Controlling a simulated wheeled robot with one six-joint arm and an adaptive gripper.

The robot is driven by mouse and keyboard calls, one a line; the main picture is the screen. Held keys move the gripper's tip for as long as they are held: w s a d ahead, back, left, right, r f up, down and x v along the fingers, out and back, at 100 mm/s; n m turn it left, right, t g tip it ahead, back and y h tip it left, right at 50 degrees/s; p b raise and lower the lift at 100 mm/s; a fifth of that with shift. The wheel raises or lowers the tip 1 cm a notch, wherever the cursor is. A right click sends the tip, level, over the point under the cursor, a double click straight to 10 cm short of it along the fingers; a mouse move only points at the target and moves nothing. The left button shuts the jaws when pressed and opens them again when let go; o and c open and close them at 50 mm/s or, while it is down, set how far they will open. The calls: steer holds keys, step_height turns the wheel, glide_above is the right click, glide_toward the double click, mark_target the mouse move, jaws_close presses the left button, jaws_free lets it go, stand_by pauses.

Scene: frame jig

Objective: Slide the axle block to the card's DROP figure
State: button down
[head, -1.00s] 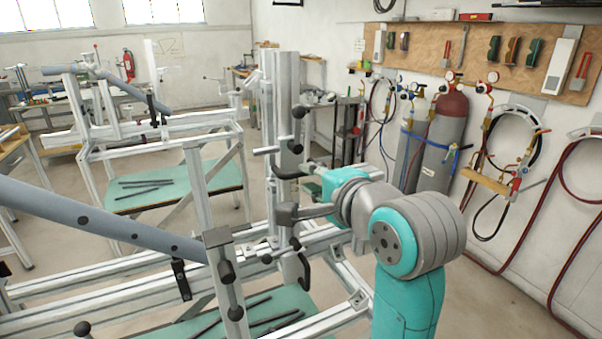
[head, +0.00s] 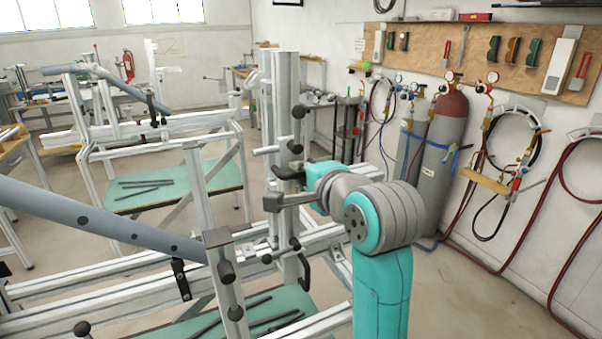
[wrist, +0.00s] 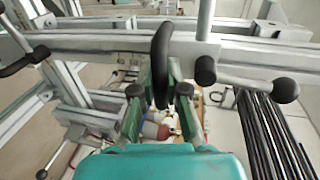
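The axle block appears to be the pale block (head: 283,152) on the upright column of the frame jig, with a light peg sticking out left, a dark knob and a black loop handle (head: 284,173). In the wrist view the block (wrist: 188,50) sits on the beam beside the black handle (wrist: 162,62). My gripper (wrist: 162,88) has its green fingers on either side of the handle. Whether the fingers press on it I cannot tell. In the head view my gripper's fingers are largely hidden beside the column. No DROP figure or card can be read.
A clamp lever with a round knob (wrist: 285,90) sticks out near the block. A lower black handle (head: 304,270) and horizontal rails (head: 130,290) lie below. Dark rods (head: 245,315) rest on a green shelf. Gas cylinders (head: 440,150) stand by the wall to the right.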

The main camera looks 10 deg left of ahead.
steer(key=shift+r, duration=1.15)
steer(key=c, duration=1.4)
jaws_free()
steer(key=shift+c, duration=0.2)
steer(key=shift+f, duration=0.1)
steer(key=shift+s+d, duration=0.1)
steer(key=v, duration=1.1)
steer(key=shift+s+d+r, duration=0.2)
steer(key=shift+s, duration=0.15)
